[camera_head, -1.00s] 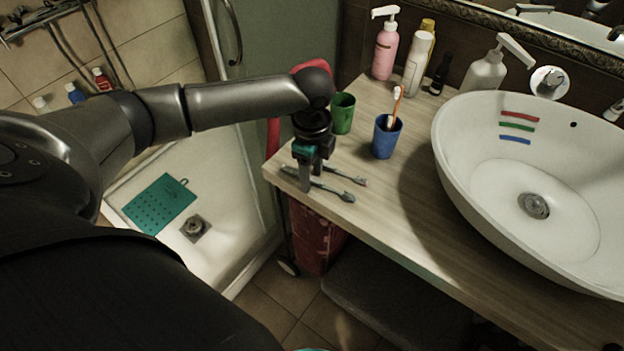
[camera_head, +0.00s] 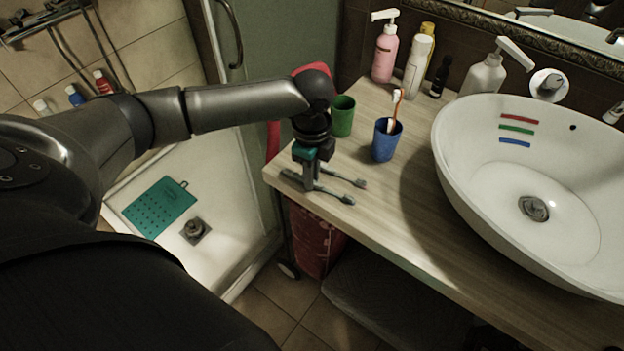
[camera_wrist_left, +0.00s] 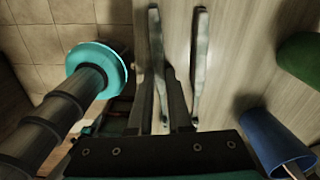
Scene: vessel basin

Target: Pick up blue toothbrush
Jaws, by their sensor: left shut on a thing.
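Two dull grey-blue toothbrushes lie side by side near the left end of the wooden counter. The nearer toothbrush (camera_head: 336,196) is by the front edge, and the farther toothbrush (camera_head: 346,178) is just behind it. Their exact colours are hard to tell in this light. My left gripper (camera_head: 311,185) points down and is shut on the nearer toothbrush, which is still at counter level. In the left wrist view this toothbrush (camera_wrist_left: 157,40) runs between my fingertips (camera_wrist_left: 161,80). The other toothbrush (camera_wrist_left: 200,60) lies to the right, outside the fingers. My right gripper is not in view.
A green cup (camera_head: 343,116) and a blue cup (camera_head: 385,140) with an orange-white toothbrush (camera_head: 396,108) stand behind the gripper. Bottles, including a pink pump bottle (camera_head: 384,54), stand along the back. A white basin (camera_head: 450,165) fills the right. The counter between is clear.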

